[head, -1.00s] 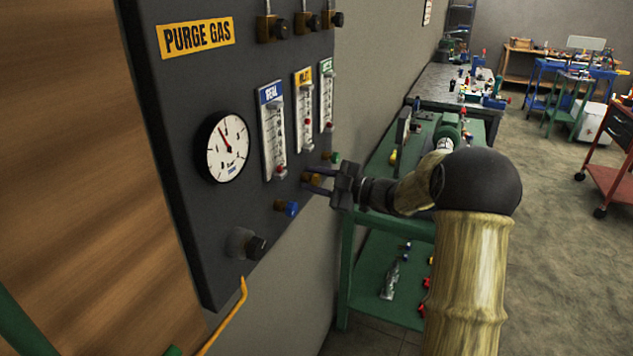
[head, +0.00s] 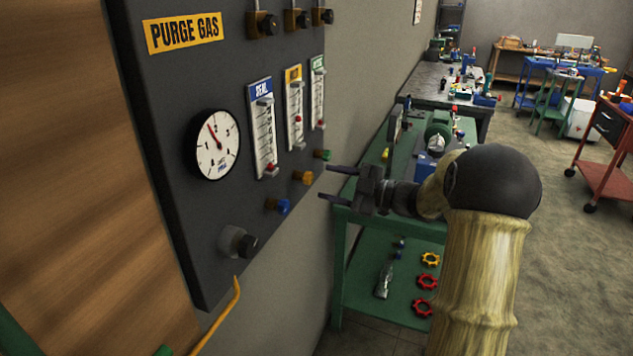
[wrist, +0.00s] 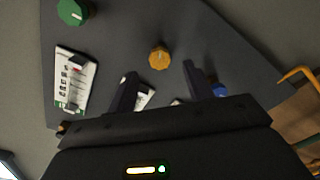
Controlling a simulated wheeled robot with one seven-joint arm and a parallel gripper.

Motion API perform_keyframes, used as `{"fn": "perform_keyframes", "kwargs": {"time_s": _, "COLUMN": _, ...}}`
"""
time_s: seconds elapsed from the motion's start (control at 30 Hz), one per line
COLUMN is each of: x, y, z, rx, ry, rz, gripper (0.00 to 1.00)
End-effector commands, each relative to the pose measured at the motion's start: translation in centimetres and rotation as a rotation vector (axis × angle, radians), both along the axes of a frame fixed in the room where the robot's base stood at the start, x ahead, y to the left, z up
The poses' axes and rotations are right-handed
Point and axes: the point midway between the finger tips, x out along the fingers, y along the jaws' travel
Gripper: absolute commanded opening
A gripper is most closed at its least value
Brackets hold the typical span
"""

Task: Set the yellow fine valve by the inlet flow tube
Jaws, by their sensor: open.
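The yellow fine valve (head: 303,178) is a small amber knob on the dark purge gas panel (head: 185,90), below the middle flow tube (head: 294,108) with the yellow label. It also shows in the wrist view (wrist: 159,57), beyond and between my fingertips. The red float in the middle tube sits low to mid-scale. My gripper (head: 327,183) is open and empty, to the right of the yellow knob and apart from it. Its two fingers point left toward the panel.
A blue knob (head: 278,206) and a green knob (head: 322,155) flank the yellow one closely. Left are the SEAL tube (head: 262,130), the gauge (head: 217,146) and a black-tipped regulator knob (head: 240,242). A green bench (head: 350,215) stands behind my gripper.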

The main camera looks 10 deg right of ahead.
Motion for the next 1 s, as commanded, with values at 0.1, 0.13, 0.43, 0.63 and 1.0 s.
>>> {"fn": "perform_keyframes", "kwargs": {"time_s": 0.1, "x": -1.5, "y": -2.1, "z": -0.1, "rx": 0.001, "ry": 0.002, "rz": -0.003, "gripper": 0.52}}
{"fn": "perform_keyframes", "kwargs": {"time_s": 0.13, "x": -1.8, "y": -2.6, "z": -0.2, "rx": 0.0, "ry": 0.001, "rz": -0.004, "gripper": 0.52}}
{"fn": "perform_keyframes", "kwargs": {"time_s": 0.43, "x": -5.2, "y": -7.2, "z": -0.1, "rx": -0.001, "ry": 0.0, "rz": -0.001, "gripper": 0.52}}
{"fn": "perform_keyframes", "kwargs": {"time_s": 0.63, "x": -6.3, "y": -8.6, "z": -0.1, "rx": -0.001, "ry": 0.002, "rz": 0.001, "gripper": 0.52}}
{"fn": "perform_keyframes", "kwargs": {"time_s": 1.0, "x": -6.4, "y": -8.7, "z": -0.1, "rx": 0.0, "ry": 0.001, "rz": 0.002, "gripper": 0.52}}
